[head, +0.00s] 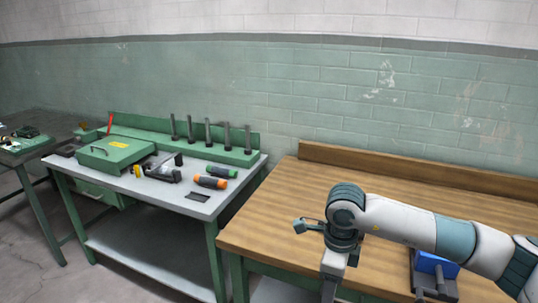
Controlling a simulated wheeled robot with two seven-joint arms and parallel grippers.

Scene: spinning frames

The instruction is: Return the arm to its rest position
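My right arm (405,222) comes in from the right edge, above the wooden workbench (285,215). Its wrist (345,205) is over the left part of the bench, bent downward. A grey part (334,265) below the wrist runs down to the bottom of the picture. The fingertips are not visible, so I cannot tell whether this gripper is open or holds something. My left arm and gripper are not in view.
A blue and black device (434,265) is on the wooden bench, partly behind my arm. The left metal table (130,188) holds a green toolbox (115,152), a rack of dark posts (207,135), and orange (210,182) and green (222,171) cylinders. The bench's back left is clear.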

